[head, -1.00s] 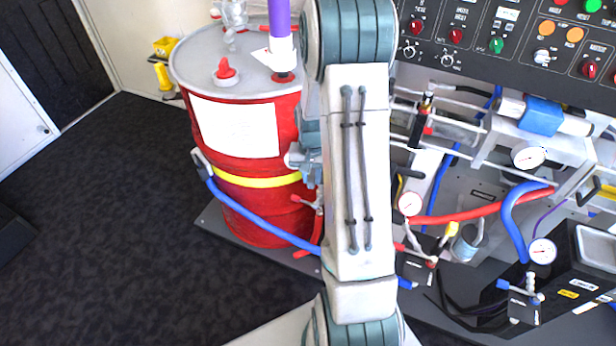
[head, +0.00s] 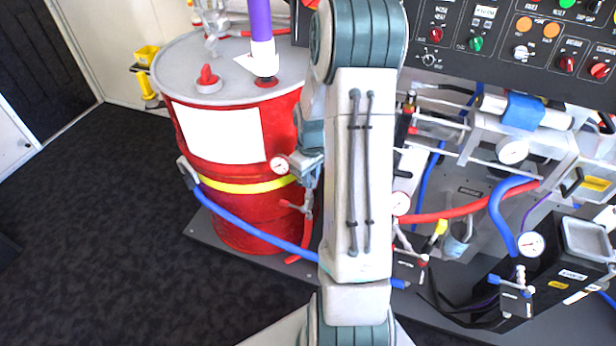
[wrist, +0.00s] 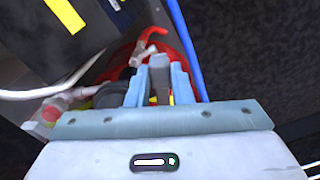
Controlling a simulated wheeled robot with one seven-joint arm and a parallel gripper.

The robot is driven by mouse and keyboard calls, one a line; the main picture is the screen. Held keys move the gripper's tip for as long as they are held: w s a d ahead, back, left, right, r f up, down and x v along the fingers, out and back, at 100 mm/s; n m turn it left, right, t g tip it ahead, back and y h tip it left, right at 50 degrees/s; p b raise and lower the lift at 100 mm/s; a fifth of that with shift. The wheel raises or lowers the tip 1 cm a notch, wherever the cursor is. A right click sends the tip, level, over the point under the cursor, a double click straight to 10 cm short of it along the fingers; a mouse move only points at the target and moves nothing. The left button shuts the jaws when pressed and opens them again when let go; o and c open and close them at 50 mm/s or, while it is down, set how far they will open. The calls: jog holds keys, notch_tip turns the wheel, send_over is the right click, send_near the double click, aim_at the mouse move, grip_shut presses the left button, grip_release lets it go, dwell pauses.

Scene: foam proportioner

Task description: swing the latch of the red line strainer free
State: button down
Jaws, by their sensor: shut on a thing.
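My gripper (wrist: 158,88) is in the wrist view, with its two blue-grey fingers on either side of a grey upright piece (wrist: 159,72). It is shut on this piece, which looks like the latch; its far end and the strainer body behind it are mostly hidden. A red curved hose (wrist: 186,48) lies just beyond the fingers. In the head view my gripper (head: 309,180) is beside the red drum's right side, partly covered by my arm. A small fitting with a red handle (head: 296,206) hangs just below it. The strainer itself cannot be made out clearly.
The red drum (head: 225,228) with a yellow band stands left of my arm. A blue hose (head: 255,224) runs across its front. A gauge (head: 279,165) is close to my gripper. Pipework and a control panel (head: 470,40) fill the right. Dark floor (head: 90,220) at left is clear.

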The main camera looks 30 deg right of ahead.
aim_at(312, 178)
jog(key=shift+d+n, duration=0.25)
jog(key=shift+n, duration=0.25)
jog(key=c, duration=1.3)
grip_release()
notch_tip(312, 178, up, 14)
jog(key=shift+f, duration=0.1)
